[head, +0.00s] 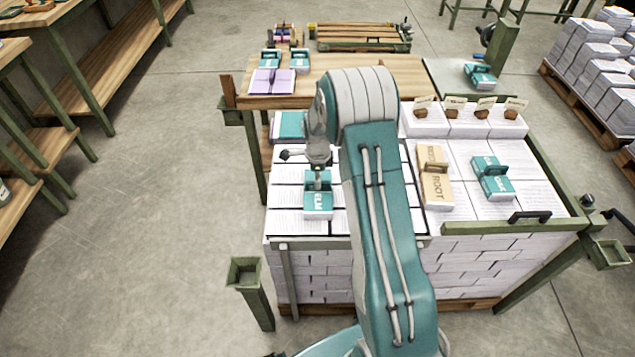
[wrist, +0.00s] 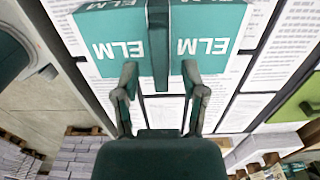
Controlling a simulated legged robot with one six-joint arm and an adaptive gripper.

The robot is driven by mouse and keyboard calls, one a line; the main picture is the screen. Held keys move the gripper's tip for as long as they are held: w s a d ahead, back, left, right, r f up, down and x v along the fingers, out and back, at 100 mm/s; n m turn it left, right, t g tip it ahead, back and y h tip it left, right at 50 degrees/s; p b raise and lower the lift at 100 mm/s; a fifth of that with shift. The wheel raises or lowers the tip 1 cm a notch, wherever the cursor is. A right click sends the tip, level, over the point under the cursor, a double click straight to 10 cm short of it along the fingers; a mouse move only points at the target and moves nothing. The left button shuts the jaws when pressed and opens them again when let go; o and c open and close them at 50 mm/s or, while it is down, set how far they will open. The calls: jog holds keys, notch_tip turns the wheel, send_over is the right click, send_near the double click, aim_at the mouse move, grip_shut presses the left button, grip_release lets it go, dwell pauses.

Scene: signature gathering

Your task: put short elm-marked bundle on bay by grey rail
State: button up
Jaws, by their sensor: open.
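A teal and white bundle marked ELM (head: 318,208) lies on the white paper stacks in the left part of the large pile. In the wrist view the ELM bundle (wrist: 106,42) fills the top, with a dark upright grip across its middle. My gripper (head: 318,178) is just above it in the head view. In the wrist view my gripper (wrist: 160,72) is open, its two fingers apart on either side of the grip's line. I cannot tell if they touch it. A grey rail (head: 318,244) runs along the front left edge of the pile. My arm hides part of the pile's middle.
A tan ROOT bundle (head: 434,178) and another teal bundle (head: 492,178) lie on the right part, behind a green rail (head: 510,226) with a black handle. A teal bundle (head: 290,126) lies at back left. Tagged holders (head: 452,114) stand behind. A wooden table (head: 355,88) holds more bundles.

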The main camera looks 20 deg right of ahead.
jog(key=s+a+r+n+t, duration=0.1)
jog(key=s+a+r+n, duration=0.1)
jog(key=r, duration=0.8)
jog(key=s+a+r+n, duration=0.1)
jog(key=s+r+n, duration=0.2)
jog(key=r, duration=0.7)
jog(key=s+a+r+n+t, duration=0.2)
jog(key=s+a+r+n, duration=0.2)
jog(key=s+r+n, duration=0.3)
jog(key=s+a+r+n+t, duration=0.1)
jog(key=s+a+r+n, duration=0.1)
jog(key=s+n, duration=0.3)
jog(key=s+a+r+n+t, duration=0.1)
jog(key=s+n, duration=0.4)
jog(key=s, duration=0.9)
jog(key=shift+a+r+n+t, duration=0.3)
jog(key=shift+a+r, duration=0.4)
jog(key=shift+r, duration=0.15)
jog(key=shift+d, duration=0.15)
